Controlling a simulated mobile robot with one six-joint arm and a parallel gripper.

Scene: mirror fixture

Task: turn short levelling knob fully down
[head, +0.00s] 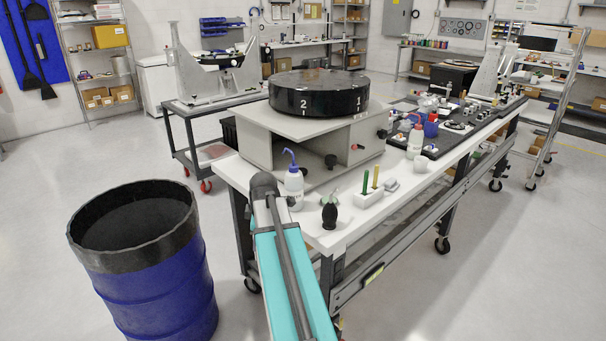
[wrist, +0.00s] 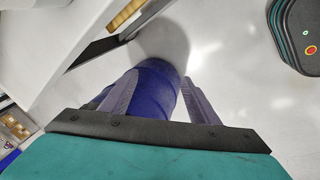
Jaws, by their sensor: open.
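A round black disc marked 2 and 1 (head: 318,93) sits on a grey box-shaped fixture (head: 262,130) on the white bench. A black knob (head: 331,161) shows low on the fixture's front, and another black knob (head: 382,133) on its right side. A small red-tipped part (head: 355,147) is between them. I cannot tell which is the short levelling knob. My arm reaches toward the bench's near left corner; its end hides part of that corner. In the wrist view my gripper (wrist: 158,92) is open, its fingers apart and empty, with a blue drum beyond them.
The open-topped blue drum (head: 150,270) stands on the floor left of my arm. A wash bottle (head: 294,187), a dark bulb (head: 329,213) and a white holder (head: 370,198) stand on the bench before the fixture. A dark cart (head: 190,110) stands behind.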

